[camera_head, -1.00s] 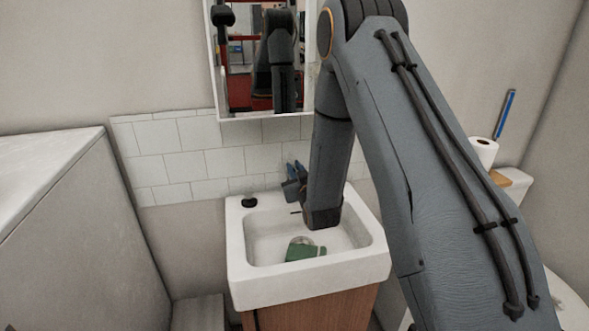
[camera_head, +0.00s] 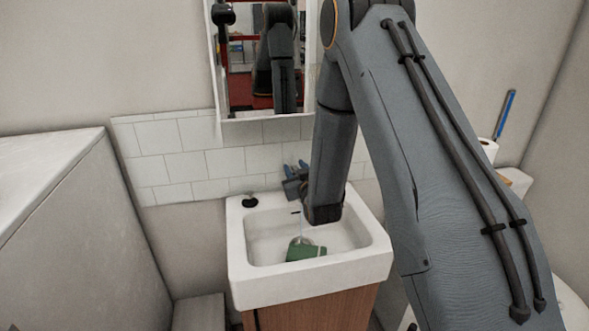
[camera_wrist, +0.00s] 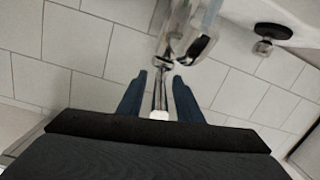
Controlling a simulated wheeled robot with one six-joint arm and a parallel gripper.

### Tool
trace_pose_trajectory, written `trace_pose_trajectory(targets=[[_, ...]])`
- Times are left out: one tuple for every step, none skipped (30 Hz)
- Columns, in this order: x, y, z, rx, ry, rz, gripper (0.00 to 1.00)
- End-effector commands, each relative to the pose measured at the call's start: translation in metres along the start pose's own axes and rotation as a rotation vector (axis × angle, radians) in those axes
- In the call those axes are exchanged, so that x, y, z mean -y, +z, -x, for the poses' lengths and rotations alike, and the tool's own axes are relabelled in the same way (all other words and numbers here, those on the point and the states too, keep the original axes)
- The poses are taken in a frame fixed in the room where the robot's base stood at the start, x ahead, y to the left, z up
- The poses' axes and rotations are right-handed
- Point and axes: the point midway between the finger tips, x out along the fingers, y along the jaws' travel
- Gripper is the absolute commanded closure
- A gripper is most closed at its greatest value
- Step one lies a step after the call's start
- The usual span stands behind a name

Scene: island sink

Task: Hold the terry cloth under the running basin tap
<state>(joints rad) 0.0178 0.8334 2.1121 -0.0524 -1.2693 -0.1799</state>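A green item (camera_head: 304,250), which I take to be the terry cloth, lies in the white basin (camera_head: 375,255). Its texture is too small to tell. A thin stream of water (camera_head: 301,229) falls in the basin just above it. The tap is mostly hidden by my arm in the head view; its chrome body (camera_wrist: 190,45) shows in the wrist view. My gripper (camera_head: 292,172) is above the back of the basin, pointing at the wall. In the wrist view my gripper (camera_wrist: 160,73) has its blue fingers apart, with a slim chrome part of the tap (camera_wrist: 160,95) between them.
A black round knob (camera_head: 249,201) sits on the basin's back left corner. A tiled wall (camera_head: 185,160) and a mirror (camera_head: 240,60) are behind. A grey block (camera_head: 70,220) stands left. A toilet roll (camera_head: 488,149) and a blue-handled item (camera_head: 506,112) are at right.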

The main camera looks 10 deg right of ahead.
Motion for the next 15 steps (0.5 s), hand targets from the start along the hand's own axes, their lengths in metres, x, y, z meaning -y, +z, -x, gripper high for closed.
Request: trace_pose_trajectory(targets=[[0.000, 0.001, 0.006, 0.002, 0.000, 0.000, 0.68], [0.000, 0.002, 0.011, 0.002, 0.000, 0.000, 0.68], [0.000, 0.002, 0.018, 0.001, 0.000, 0.000, 0.68], [0.000, 0.001, 0.023, 0.001, 0.000, 0.000, 0.68], [0.000, 0.002, 0.028, 0.002, 0.000, 0.000, 0.68], [0.000, 0.002, 0.035, 0.002, 0.000, 0.000, 0.68], [0.000, 0.002, 0.040, 0.000, 0.000, 0.000, 0.68], [0.000, 0.002, 0.044, 0.001, 0.000, 0.000, 0.68], [0.000, 0.002, 0.050, 0.001, 0.000, 0.000, 0.68], [0.000, 0.002, 0.054, 0.001, 0.000, 0.000, 0.68], [0.000, 0.001, 0.057, 0.000, 0.000, 0.000, 0.68], [0.000, 0.001, 0.061, 0.000, 0.000, 0.000, 0.68], [0.000, 0.001, 0.064, 0.001, 0.000, 0.000, 0.68], [0.000, 0.001, 0.066, 0.001, 0.000, 0.000, 0.68], [0.000, 0.001, 0.068, 0.001, 0.000, 0.000, 0.68]])
